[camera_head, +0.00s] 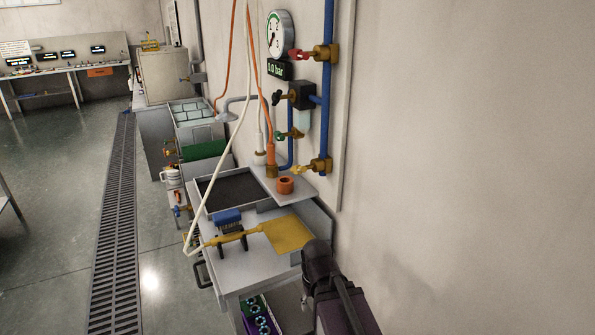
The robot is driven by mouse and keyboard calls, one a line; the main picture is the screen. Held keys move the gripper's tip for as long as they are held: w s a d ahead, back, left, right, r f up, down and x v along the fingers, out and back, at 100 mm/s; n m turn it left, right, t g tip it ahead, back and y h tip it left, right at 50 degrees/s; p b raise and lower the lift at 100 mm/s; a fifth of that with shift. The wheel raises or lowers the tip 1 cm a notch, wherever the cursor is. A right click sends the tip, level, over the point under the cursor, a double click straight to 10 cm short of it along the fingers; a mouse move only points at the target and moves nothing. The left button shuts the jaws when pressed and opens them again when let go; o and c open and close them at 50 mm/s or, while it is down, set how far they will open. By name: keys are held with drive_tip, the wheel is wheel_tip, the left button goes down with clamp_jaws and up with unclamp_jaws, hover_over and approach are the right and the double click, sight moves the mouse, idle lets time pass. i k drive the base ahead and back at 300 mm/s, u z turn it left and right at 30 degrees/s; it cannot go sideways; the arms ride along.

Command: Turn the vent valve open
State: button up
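Several valves sit on the blue pipework on the right wall. One has a red handle (300,54) beside the gauge. Below it is a black-handled one (281,97), then a green-handled one (282,135). A yellow-handled one (303,168) is lowest, on a brass body. I cannot tell which is the vent valve, and no label is readable. A round gauge (279,35) hangs above a green display (277,70) that seems to read 0.0 bar. My dark arm rises at the lower right, below the valves and apart from them; no gripper fingers show.
A grey bench (235,264) stands below the valves. A white hose (236,130) hangs near the valves.

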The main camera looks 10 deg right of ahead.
sight(298, 169)
drive_tip(key=z, duration=0.25)
drive_tip(key=k, duration=1.65)
drive_tip(key=u, duration=0.1)
drive_tip(key=i, duration=1)
drive_tip(key=u, duration=0.05)
